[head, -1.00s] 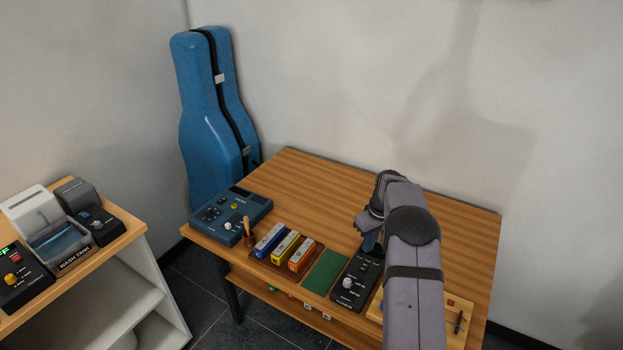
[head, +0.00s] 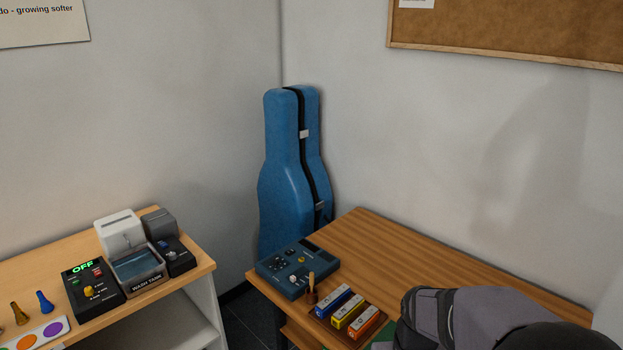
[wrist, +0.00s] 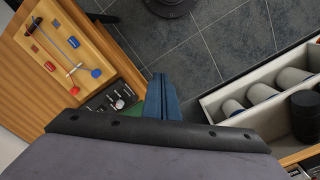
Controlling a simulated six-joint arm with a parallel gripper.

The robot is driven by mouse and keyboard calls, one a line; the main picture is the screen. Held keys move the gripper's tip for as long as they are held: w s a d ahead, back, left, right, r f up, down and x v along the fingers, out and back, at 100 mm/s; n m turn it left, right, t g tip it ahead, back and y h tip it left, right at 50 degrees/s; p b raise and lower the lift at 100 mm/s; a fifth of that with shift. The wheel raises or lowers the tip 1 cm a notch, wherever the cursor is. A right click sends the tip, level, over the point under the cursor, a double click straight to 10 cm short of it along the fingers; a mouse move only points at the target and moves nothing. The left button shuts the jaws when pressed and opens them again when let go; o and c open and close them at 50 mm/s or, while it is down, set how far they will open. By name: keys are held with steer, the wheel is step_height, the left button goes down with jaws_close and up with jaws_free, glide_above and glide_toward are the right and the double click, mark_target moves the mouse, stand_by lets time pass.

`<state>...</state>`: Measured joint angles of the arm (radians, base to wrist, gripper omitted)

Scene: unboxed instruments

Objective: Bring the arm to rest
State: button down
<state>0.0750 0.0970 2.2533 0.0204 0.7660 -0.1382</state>
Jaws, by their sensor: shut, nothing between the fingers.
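My gripper (wrist: 162,98) shows in the wrist view as two blue fingers pressed together, shut and empty. It hangs over the dark tiled floor (wrist: 185,52), beside the striped wooden table's edge. In the head view my arm (head: 490,312) lies across the lower right, over the wooden table (head: 400,253); the gripper itself is not visible there.
The table holds a blue device (head: 297,268), a small wooden-handled tool (head: 311,288) and several coloured boxes (head: 350,314). The wrist view shows a black knobbed box (wrist: 113,101), a wooden board (wrist: 70,50) and a grey compartment unit (wrist: 236,91). A blue instrument case (head: 288,190) stands behind.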

steer(key=s+a+f, duration=0.1)
steer(key=s+a, duration=0.1)
steer(key=s, duration=0.7)
steer(key=shift+m, duration=0.3)
stand_by(0.3)
